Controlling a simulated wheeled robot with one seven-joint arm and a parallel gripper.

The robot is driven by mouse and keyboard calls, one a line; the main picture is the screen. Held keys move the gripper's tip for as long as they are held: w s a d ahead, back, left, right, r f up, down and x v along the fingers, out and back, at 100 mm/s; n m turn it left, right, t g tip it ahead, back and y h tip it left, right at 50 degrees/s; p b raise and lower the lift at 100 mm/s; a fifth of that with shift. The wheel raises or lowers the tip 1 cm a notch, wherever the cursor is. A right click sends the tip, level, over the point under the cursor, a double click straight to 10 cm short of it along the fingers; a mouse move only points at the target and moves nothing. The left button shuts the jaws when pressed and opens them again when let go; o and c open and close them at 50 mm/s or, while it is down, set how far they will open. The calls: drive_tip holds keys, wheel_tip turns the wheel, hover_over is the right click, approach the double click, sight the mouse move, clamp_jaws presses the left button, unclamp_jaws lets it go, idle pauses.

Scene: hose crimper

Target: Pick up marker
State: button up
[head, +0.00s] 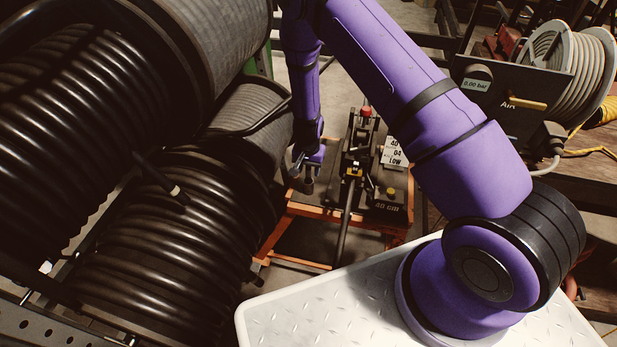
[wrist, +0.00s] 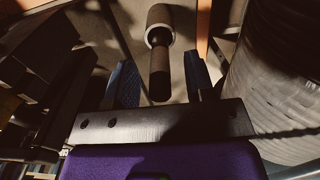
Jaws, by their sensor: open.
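My gripper (head: 305,172) is beside the left side of the crimper bench in the head view. In the wrist view its two blue-padded fingers (wrist: 162,82) stand apart, so it is open. A dark cylinder with a pale collar and a wider grey-brown body (wrist: 159,20) lies in line with the gap between the fingers. It may be the marker, but shadow keeps me from being sure. I cannot tell whether its near end is between the fingertips or beyond them. I cannot make out the marker in the head view.
Large black hose reels (head: 178,230) crowd the left, close to my gripper. A hose reel (head: 583,70) and wooden bench (head: 575,180) stand at right.

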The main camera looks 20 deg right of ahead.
drive_tip(key=shift+f, duration=0.5)
clamp_jaws()
